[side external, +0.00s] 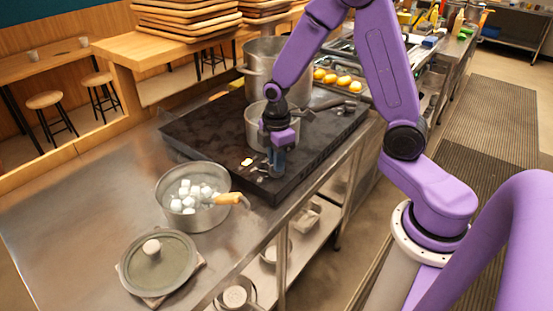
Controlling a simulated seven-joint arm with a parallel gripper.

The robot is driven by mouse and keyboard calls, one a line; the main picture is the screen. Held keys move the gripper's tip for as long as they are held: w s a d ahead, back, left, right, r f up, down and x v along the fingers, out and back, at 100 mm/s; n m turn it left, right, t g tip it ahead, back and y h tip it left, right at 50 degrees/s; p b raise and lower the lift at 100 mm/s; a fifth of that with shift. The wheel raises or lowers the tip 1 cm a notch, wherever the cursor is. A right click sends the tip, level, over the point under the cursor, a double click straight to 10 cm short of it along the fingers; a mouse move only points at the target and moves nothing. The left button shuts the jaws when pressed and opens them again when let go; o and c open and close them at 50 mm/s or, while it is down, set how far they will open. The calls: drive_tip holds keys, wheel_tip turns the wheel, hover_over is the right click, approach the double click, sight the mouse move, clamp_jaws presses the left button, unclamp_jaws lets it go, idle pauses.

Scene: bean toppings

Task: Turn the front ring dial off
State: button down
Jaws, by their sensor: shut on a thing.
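The black stove (208,128) lies on the steel counter. My gripper (277,172) points down at the stove's front edge, in front of a smaller metal pot (256,130). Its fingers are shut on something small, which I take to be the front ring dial. The dial itself is hidden by the fingers, so its setting cannot be read.
A large pot (262,68) stands at the back of the stove. Trays with yellow items (336,80) lie behind.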

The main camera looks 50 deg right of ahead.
drive_tip(key=c, duration=1.1)
unclamp_jaws()
drive_tip(key=shift+r, duration=0.15)
wheel_tip(320, 180, up, 17)
drive_tip(key=shift+r, duration=0.1)
drive_tip(key=shift+m, duration=0.5)
drive_tip(key=s+a+f, duration=0.2)
drive_tip(key=s, duration=0.5)
drive_tip(key=s+a+f, duration=0.1)
drive_tip(key=s+f, duration=0.1)
drive_tip(key=s, duration=0.6)
drive_tip(key=s+a+f, duration=0.2)
drive_tip(key=s, duration=0.6)
drive_tip(key=shift+s+a+f, duration=0.15)
drive_tip(key=shift+s+a, duration=0.1)
drive_tip(key=shift+a, duration=0.05)
